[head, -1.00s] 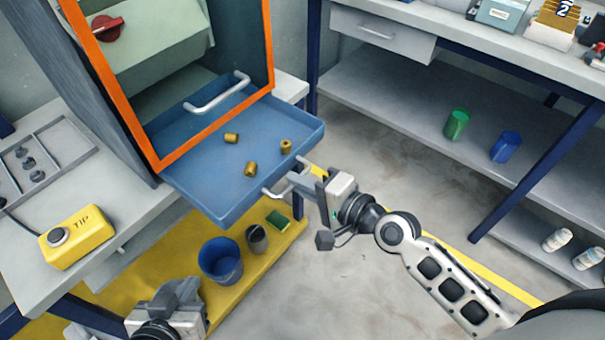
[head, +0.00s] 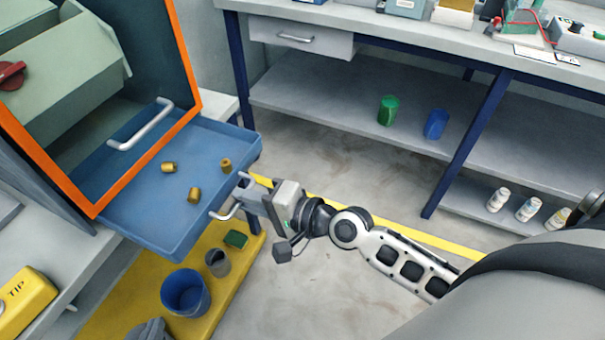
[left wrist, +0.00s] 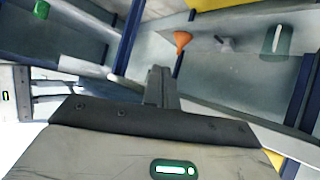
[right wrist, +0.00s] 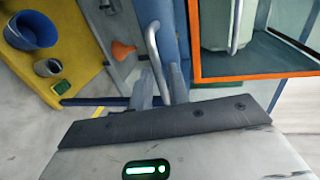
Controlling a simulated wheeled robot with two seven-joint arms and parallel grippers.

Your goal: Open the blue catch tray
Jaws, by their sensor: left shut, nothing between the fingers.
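The blue catch tray (head: 140,225) stands drawn out below the orange-framed opening, with several brass-coloured pieces (head: 195,194) lying in it. Its pale bar handle (head: 226,214) is on the front wall. My right gripper (head: 246,192) is at this handle; in the right wrist view the bar (right wrist: 153,40) runs between its two close-set fingers (right wrist: 160,86). My left gripper (head: 150,331) barely shows at the bottom edge of the head view. In the left wrist view its fingers (left wrist: 161,87) are together and empty.
A yellow TIP box (head: 22,303) is at left. The floor right of the tray is clear.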

